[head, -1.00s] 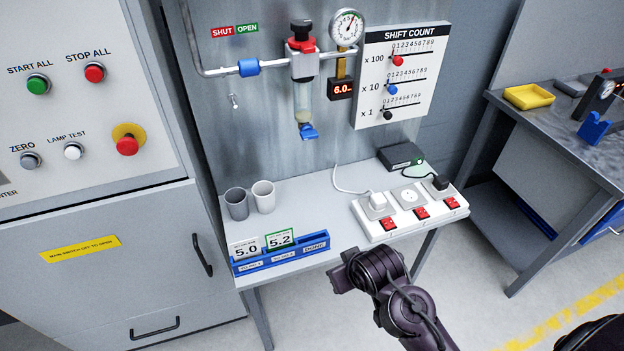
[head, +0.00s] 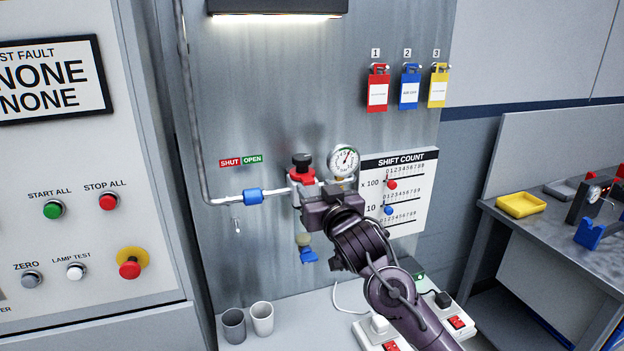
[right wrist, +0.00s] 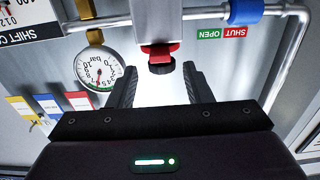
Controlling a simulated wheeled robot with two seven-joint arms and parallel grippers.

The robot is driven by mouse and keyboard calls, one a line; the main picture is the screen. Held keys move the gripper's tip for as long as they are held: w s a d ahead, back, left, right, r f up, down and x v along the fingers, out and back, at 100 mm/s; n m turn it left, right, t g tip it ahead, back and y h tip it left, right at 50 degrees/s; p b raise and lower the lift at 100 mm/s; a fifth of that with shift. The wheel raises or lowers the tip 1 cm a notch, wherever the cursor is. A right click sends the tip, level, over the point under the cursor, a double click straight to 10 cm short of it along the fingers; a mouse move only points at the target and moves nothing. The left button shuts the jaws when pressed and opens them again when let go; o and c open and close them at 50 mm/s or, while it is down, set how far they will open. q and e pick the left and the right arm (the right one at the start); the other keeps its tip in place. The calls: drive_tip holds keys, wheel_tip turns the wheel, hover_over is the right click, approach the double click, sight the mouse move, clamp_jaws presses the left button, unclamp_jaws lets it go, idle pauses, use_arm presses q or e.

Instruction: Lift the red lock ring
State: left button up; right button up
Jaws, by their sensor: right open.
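The red lock ring (head: 303,177) sits under the black knob (head: 302,160) of the regulator on the grey wall panel. In the right wrist view, which is upside down, the red ring (right wrist: 160,52) and black knob (right wrist: 161,68) lie ahead of the fingertips, roughly centred between them. My right gripper (head: 312,197) is in front of the regulator, just below and right of the ring, and hides part of the regulator body. The right wrist view shows its two fingers (right wrist: 161,86) spread apart with nothing between them. My left gripper is out of view.
A pressure gauge (head: 343,161) is close on the right, beside the shift count board (head: 409,180). A pipe with a blue collar (head: 253,196) runs left. Two cups (head: 262,318) and a power strip (head: 458,325) are on the shelf below. Coloured tags (head: 410,88) hang above.

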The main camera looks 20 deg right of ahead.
sight(310, 182)
drive_tip(key=shift+w+a+p, duration=0.1)
drive_tip(key=shift+w+p, duration=0.35)
drive_tip(key=shift+w, duration=1.15)
drive_tip(key=shift+c, duration=0.2)
